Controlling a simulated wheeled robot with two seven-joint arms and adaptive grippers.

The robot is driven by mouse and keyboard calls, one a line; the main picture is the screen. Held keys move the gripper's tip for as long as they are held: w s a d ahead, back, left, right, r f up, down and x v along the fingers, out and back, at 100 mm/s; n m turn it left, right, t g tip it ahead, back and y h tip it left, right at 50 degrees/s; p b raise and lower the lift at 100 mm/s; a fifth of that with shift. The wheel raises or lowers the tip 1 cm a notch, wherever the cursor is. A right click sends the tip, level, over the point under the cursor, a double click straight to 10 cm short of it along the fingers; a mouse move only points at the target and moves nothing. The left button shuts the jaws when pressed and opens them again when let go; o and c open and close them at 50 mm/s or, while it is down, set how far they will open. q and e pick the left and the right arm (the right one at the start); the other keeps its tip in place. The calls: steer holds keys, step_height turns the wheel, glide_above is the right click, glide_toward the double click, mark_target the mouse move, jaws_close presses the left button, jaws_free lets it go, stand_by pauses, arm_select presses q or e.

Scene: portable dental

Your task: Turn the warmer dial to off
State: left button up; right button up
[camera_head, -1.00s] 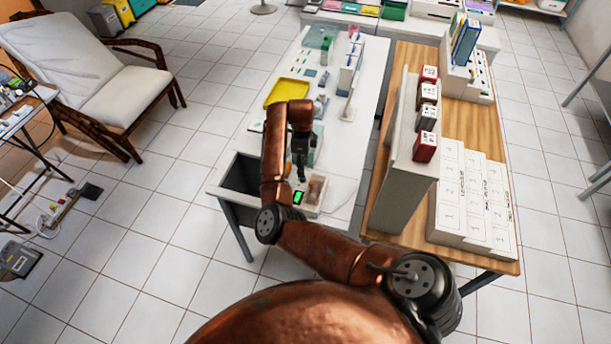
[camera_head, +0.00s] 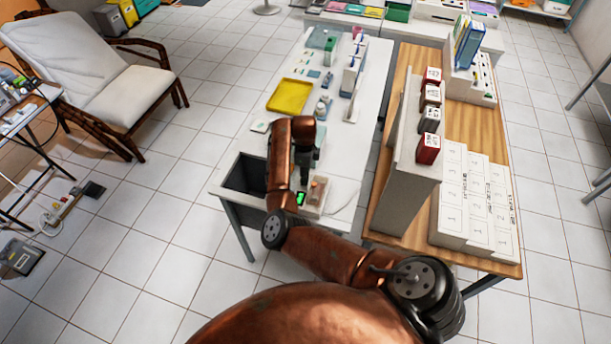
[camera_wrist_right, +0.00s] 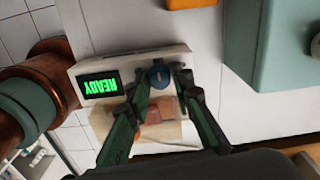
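The warmer (camera_head: 316,205) is a small white box on the near end of the white table, with a lit green display. In the right wrist view its display (camera_wrist_right: 101,86) reads READY, upside down. The dark blue round dial (camera_wrist_right: 160,75) sits on the white panel beside the display. My right gripper (camera_wrist_right: 162,80) is open, with its two dark fingers on either side of the dial and small gaps showing. In the head view the right gripper (camera_head: 304,180) points down over the warmer and hides the dial. My left gripper is in neither view.
A yellow tray (camera_head: 289,96) and small bottles lie farther along the table. An open dark drawer or bin (camera_head: 245,176) is left of the warmer. A wooden table (camera_head: 463,125) with boxes and a tall grey panel stands at right.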

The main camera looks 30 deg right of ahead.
jaws_close()
steer(key=shift+r+p, duration=0.1)
steer(key=shift+p, duration=0.35)
steer(key=n+p, duration=0.8)
steer(key=p, duration=0.2)
steer(key=shift+d+r, duration=0.15)
steer(key=shift+w+n+p, duration=0.1)
steer(key=shift+n+p, duration=1.3)
steer(key=shift+n, duration=0.6)
steer(key=shift+o, duration=1.9)
jaws_free()
steer(key=shift+f, duration=0.2)
steer(key=shift+o, duration=0.6)
steer(key=shift+f, duration=0.1)
